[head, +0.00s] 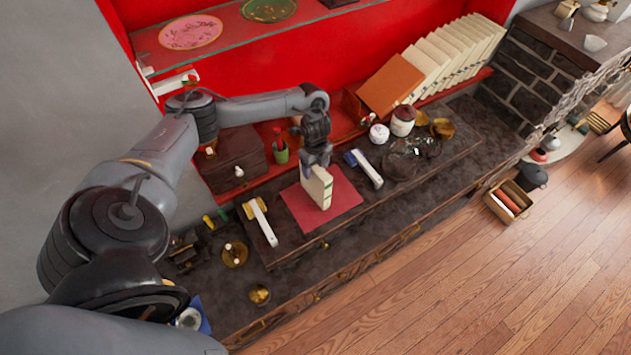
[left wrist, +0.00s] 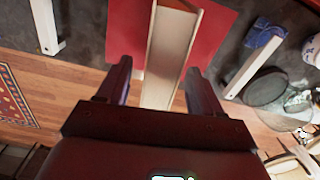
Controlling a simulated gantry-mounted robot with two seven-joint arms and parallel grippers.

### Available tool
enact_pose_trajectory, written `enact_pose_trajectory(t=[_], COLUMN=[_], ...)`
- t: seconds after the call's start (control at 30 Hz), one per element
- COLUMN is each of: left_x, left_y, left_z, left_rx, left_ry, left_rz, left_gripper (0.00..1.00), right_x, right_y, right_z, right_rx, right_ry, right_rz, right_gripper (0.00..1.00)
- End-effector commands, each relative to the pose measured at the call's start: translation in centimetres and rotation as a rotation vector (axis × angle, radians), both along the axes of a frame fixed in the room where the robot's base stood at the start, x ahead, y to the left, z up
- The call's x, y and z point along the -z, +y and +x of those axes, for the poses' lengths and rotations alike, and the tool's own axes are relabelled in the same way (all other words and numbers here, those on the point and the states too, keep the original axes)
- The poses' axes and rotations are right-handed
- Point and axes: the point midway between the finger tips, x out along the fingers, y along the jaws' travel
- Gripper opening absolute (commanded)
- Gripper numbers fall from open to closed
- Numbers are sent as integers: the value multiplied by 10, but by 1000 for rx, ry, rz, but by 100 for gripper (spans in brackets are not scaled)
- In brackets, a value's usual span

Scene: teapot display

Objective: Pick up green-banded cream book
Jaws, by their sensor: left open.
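The green-banded cream book (head: 318,188) stands upright on a red mat (head: 346,194) on the dark table. Its cream surface also shows in the left wrist view (left wrist: 172,48), along with the red mat (left wrist: 216,30). My left gripper (head: 316,160) is at the top of the book. In the left wrist view its two fingers are apart, one on each side of the book, with visible gaps. The fingertips partly hide the book's top in the head view. I cannot tell how far down they reach. My right gripper is not in view.
White-and-gold bars (head: 261,222) and a white bar with a blue end (head: 366,168) lie either side of the mat. A green cup (head: 281,154), dark box (head: 232,160) and lidded jar (head: 403,120) stand behind. Cream books (head: 455,55) lean on the red shelf.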

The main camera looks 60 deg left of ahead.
Motion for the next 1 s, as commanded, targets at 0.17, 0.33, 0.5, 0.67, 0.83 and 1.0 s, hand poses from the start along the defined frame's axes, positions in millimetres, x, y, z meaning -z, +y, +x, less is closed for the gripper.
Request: enact_pose_trajectory(t=[0.17,0.33,0.5,0.67,0.83,1.0], left_x=[0,0,0,0,0,0], left_y=[0,0,0,0,0,0], left_z=[0,0,0,0,0,0], left_rx=[0,0,0,0,0,0], left_ry=[0,0,0,0,0,0], left_rz=[0,0,0,0,0,0], left_gripper=[51,25,0,0,0,0], right_x=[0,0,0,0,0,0], right_y=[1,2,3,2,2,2], right_z=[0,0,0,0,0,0], right_rx=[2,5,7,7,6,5], right_ry=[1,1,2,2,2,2], right_rz=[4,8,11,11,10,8], right_gripper=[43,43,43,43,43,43])
